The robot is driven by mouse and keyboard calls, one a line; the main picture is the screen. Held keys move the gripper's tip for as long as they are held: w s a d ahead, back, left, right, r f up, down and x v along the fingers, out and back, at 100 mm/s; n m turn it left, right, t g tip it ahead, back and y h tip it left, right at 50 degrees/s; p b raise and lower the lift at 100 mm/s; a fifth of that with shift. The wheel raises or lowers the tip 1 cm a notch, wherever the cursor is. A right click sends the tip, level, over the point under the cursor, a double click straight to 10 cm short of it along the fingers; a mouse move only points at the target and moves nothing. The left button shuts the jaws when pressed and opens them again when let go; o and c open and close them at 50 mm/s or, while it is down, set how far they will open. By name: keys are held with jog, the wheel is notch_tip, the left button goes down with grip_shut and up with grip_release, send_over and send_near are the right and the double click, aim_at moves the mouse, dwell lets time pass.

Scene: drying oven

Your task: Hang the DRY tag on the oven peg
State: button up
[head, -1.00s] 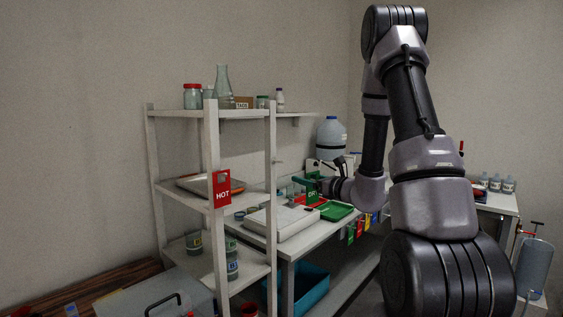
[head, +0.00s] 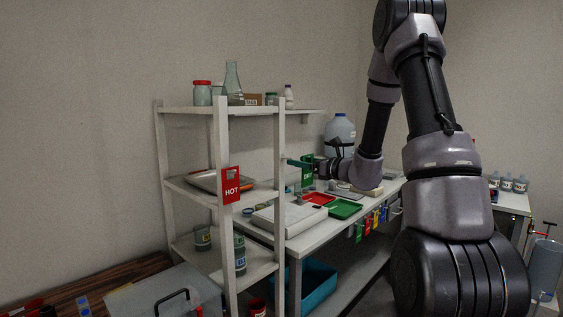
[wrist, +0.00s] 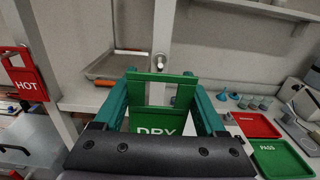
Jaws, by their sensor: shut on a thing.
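The green DRY tag (wrist: 158,124) is held between the teal fingers of my gripper (wrist: 162,92), with its frame-like top opening upward. In the head view the DRY tag (head: 307,176) hangs upright from my gripper (head: 301,163), above the bench and right of the shelf rack. A small metal peg (wrist: 160,61) sticks out of a white rack post (wrist: 163,35) straight beyond the tag's opening. The tag is apart from the peg, and the gap is hard to judge. I cannot clearly identify an oven.
A red HOT tag (head: 231,185) hangs on the rack's front post; it also shows in the wrist view (wrist: 25,77). A metal tray (wrist: 118,65) lies on a rack shelf. Red (head: 318,198) and green (head: 345,208) trays and a white balance (head: 288,217) occupy the bench.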

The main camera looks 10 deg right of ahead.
aim_at(282, 162)
jog(key=x, duration=0.9)
jog(key=shift+w+a, duration=0.25)
jog(key=shift+w, duration=0.05)
jog(key=shift+s+d+f, duration=0.1)
jog(key=shift+f, duration=0.45)
jog(key=shift+f, duration=0.15)
jog(key=o, duration=1.2)
jog(key=shift+o, duration=0.2)
